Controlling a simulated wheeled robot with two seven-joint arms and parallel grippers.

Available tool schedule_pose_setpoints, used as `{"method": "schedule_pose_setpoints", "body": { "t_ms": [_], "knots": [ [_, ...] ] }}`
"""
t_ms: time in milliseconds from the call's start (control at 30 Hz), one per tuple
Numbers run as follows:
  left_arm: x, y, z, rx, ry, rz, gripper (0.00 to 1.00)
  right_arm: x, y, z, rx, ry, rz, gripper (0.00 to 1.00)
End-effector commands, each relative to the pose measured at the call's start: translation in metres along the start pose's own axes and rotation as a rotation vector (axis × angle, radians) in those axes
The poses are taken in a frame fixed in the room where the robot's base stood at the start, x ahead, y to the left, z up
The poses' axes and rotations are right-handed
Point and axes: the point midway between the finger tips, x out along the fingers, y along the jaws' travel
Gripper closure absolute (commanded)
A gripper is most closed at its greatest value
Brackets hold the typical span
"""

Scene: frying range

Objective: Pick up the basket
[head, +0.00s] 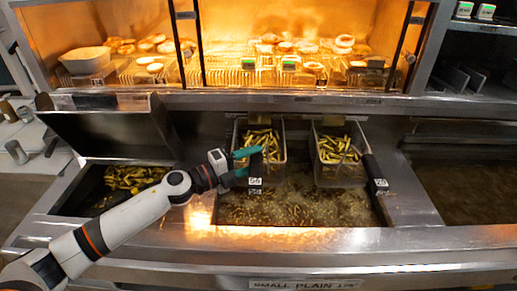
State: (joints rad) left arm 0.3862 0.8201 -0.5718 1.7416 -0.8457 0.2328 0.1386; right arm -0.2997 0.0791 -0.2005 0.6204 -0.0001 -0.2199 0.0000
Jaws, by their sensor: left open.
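Two wire baskets hold fries at the frying range. The left basket (282,151) hangs at the back of the fryer, its dark handle (256,168) sticking out toward me with a white label on its end. The right basket (317,158) hangs beside it, with its own dark labelled handle (374,170). My left gripper (246,163) reaches in from the left with its teal fingers open at the left basket's handle. I cannot tell whether the fingers touch the handle. My right gripper is not in view.
Bubbling oil (300,207) fills the vat under the baskets. A bin of fries (132,178) lies to the left below a raised metal panel (110,128). A lit shelf (230,75) of food runs behind. The metal front ledge (390,240) is clear.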

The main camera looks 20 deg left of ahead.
Motion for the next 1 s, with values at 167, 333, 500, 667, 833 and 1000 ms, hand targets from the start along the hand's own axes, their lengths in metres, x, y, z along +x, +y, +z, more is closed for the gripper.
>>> {"method": "schedule_pose_setpoints", "body": {
  "t_ms": [167, 333, 500, 667, 833, 1000],
  "knots": [
    [0.0158, 0.0012, 0.0006, 0.0, -0.001, 0.001, 0.53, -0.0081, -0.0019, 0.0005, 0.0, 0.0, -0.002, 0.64],
    [0.016, -0.0005, 0.0007, 0.001, -0.001, 0.0, 0.53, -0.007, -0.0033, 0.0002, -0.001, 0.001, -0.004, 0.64],
    [0.0158, -0.0005, 0.0006, 0.0, 0.0, 0.0, 0.72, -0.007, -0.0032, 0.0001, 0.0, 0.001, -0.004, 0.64],
    [0.0157, -0.0005, 0.0006, 0.0, 0.0, 0.0, 0.99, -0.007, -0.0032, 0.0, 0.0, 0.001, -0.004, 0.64],
    [0.0156, -0.0004, 0.0006, 0.0, 0.0, 0.0, 1.0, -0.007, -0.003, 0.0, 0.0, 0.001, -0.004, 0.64],
    [0.0158, 0.0016, 0.0002, 0.005, 0.0, 0.003, 1.0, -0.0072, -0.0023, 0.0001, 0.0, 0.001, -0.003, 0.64]
  ]
}}
